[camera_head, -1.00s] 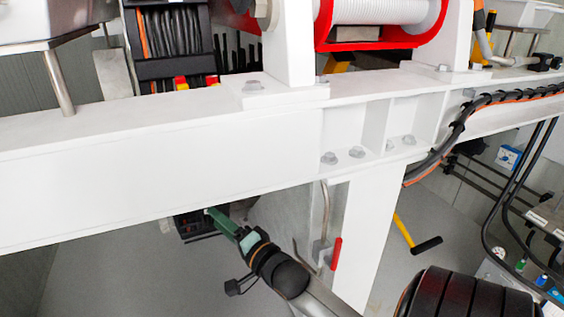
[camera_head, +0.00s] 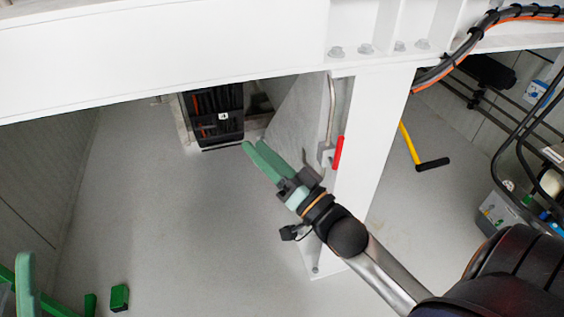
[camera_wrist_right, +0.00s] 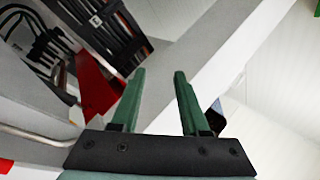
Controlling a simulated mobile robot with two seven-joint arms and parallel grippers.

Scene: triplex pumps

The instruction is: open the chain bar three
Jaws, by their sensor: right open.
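I cannot tell for sure which part is chain bar three. A metal rod with a bracket and a red grip (camera_head: 338,152) is on the white post, just right of my right gripper (camera_head: 254,145) in the head view. My right gripper is open and empty, apart from the red grip, its green fingers pointing up and left. In the right wrist view the space between the fingertips (camera_wrist_right: 158,75) is empty. A metal rod (camera_wrist_right: 35,133) and a red edge (camera_wrist_right: 5,166) show at the left there.
A white beam (camera_head: 150,60) crosses above, and a white post (camera_head: 370,150) stands beside my right arm. A black rack (camera_head: 213,115) stands behind. A yellow handle with a black grip (camera_head: 432,164) is at the right. Green parts (camera_head: 119,297) are at lower left. Floor between is clear.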

